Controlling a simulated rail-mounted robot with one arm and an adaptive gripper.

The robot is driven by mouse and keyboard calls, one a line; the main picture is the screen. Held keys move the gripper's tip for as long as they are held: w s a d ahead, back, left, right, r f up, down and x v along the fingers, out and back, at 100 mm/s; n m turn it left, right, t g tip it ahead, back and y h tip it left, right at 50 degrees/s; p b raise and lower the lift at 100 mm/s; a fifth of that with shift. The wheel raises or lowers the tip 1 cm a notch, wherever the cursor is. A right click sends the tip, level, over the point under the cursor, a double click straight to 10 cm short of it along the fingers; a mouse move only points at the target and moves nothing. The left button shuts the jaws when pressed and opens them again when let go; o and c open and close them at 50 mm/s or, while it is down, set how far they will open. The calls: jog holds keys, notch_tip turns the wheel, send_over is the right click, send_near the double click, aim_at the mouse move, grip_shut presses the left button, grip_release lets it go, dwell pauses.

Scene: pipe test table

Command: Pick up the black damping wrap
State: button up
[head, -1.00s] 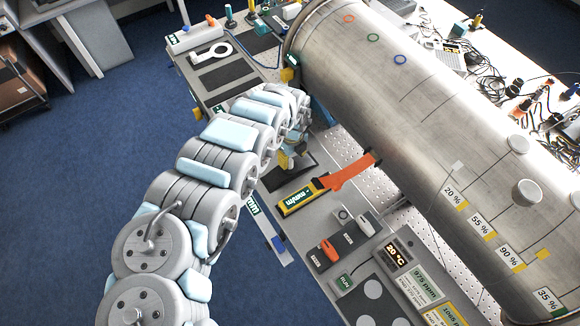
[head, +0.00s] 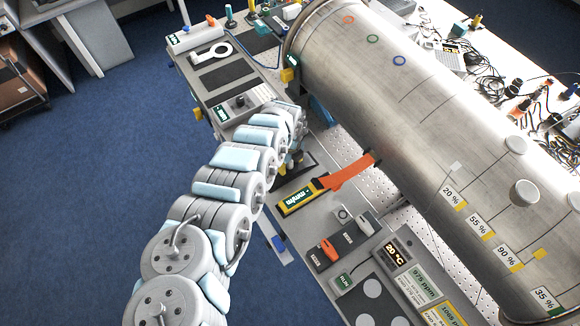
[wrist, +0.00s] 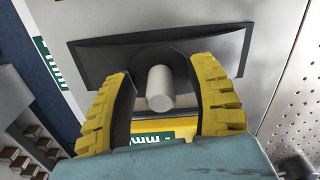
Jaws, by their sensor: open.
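In the wrist view a dark, rounded wrap-like piece (wrist: 176,57) sits around a pale upright peg (wrist: 159,90) on a black rectangular pad (wrist: 95,62). I take this dark piece to be the black damping wrap. My gripper (wrist: 159,76) is open, with one yellow ridged finger on each side of the peg and the dark piece. Nothing is clearly held, and I cannot tell whether the fingers touch the piece. In the head view my arm mostly hides the gripper and the wrap; only part of the black pad (head: 306,163) shows.
A yellow meter (head: 296,201) with an orange strap (head: 350,172) lies close to the pad. The large metal pipe (head: 430,120) runs along the right side. A device with a dark knob (head: 240,103) stands behind my arm. Blue floor (head: 90,180) is clear at left.

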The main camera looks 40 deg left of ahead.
grip_shut()
dwell(0.3)
